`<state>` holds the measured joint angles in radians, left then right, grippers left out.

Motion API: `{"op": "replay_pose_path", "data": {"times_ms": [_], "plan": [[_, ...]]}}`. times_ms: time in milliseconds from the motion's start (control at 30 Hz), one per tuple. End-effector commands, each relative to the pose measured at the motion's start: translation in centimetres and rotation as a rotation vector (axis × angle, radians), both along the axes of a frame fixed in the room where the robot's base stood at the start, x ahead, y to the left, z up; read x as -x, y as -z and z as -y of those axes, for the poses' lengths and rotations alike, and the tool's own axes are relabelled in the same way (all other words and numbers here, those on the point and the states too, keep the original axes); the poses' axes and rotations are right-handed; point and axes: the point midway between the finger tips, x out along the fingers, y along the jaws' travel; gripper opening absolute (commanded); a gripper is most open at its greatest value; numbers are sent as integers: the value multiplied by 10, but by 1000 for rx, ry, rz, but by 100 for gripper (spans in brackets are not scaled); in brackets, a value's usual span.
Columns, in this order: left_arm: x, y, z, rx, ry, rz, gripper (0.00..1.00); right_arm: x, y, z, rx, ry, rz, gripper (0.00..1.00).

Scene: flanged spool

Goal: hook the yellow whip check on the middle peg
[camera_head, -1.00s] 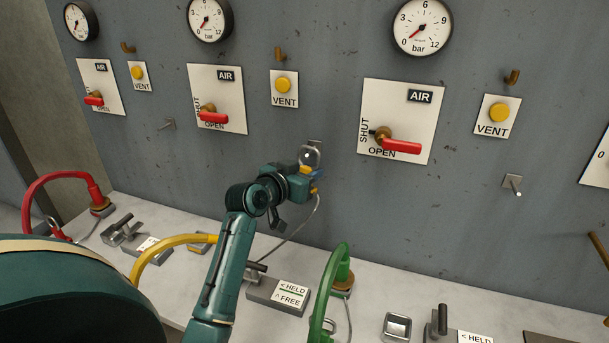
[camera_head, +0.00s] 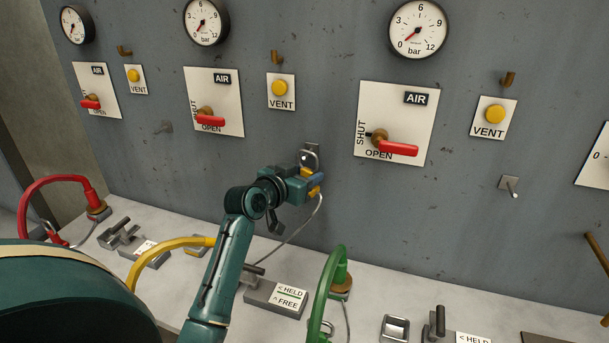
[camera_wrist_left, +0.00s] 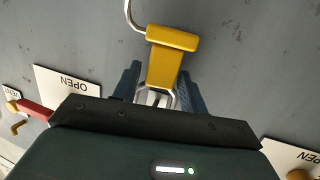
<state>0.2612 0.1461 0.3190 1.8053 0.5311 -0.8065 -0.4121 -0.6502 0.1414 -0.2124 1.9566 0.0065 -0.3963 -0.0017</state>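My left gripper (camera_head: 314,184) is at the wall beside the middle peg's plate (camera_head: 312,147). It is shut on the whip check's yellow sleeve (camera_wrist_left: 172,52), which sits between its blue fingers in the left wrist view. A metal loop (camera_head: 309,160) stands up from the gripper in front of the plate. The peg itself is hidden behind it, so I cannot tell whether the loop is around the peg. The whip check's thin grey cable (camera_head: 301,226) hangs down toward the bench. My right gripper is not in view.
A yellow hose (camera_head: 165,247), red hose (camera_head: 55,180) and green hose (camera_head: 326,285) arch over the bench. A right peg (camera_head: 511,187) and a left peg (camera_head: 163,127) are bare. A red-handled AIR valve (camera_head: 396,148) projects right of the gripper.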

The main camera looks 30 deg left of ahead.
Motion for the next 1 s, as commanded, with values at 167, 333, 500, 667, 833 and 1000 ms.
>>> {"op": "replay_pose_path", "data": {"times_ms": [167,333,500,667,833,1000], "plan": [[0,0,0,0,0,0,56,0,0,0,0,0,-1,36],[0,0,0,0,0,-1,56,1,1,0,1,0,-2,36],[8,0,-1,0,-1,-2,56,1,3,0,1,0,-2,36],[34,-4,-1,-4,0,-2,56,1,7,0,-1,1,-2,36],[72,-12,-2,-5,0,-1,56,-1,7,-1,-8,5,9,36],[105,-20,-3,-3,1,-1,56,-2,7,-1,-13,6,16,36]]}}
